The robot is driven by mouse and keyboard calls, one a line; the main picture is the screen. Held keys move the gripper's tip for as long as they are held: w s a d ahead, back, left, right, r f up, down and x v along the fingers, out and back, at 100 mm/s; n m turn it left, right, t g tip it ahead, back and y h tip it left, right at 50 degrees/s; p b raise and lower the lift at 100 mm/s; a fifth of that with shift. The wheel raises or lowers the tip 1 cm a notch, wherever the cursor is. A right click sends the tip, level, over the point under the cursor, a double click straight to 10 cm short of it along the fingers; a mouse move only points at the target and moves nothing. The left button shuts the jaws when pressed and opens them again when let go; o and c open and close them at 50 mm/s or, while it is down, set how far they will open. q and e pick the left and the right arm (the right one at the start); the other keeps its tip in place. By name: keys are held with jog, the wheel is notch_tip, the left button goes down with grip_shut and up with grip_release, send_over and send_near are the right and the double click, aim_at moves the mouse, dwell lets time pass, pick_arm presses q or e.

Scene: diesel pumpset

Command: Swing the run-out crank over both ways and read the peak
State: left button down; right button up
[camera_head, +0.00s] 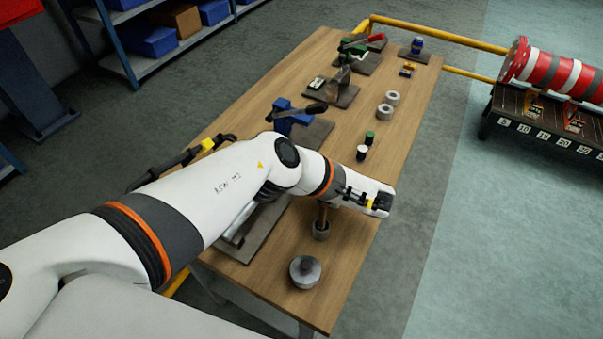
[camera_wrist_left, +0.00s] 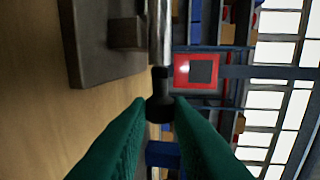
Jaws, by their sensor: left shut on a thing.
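In the left wrist view, the green fingertips of my left gripper (camera_wrist_left: 160,118) are shut on a black knob (camera_wrist_left: 160,107), which looks like the crank's handle. A bright metal shaft (camera_wrist_left: 160,35) runs on from the knob, beside a dark block and base plate (camera_wrist_left: 90,45). A dark plate with a pale metal bar (camera_head: 240,232) shows partly below the arm. No readable dial shows in either view. My right gripper is out of view.
On the wooden bench (camera_head: 345,290), a grey round piece (camera_head: 305,271) and a grey cup (camera_head: 321,231) stand near the arm. A blue vise (camera_head: 293,117), small cylinders (camera_head: 362,153) and grey rings (camera_head: 385,111) lie beyond. A striped red drum (camera_head: 545,75) is at right.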

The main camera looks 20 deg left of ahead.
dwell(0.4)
pick_arm(q)
jog(key=c, duration=1.3)
grip_release()
jog(key=shift+f, duration=0.1)
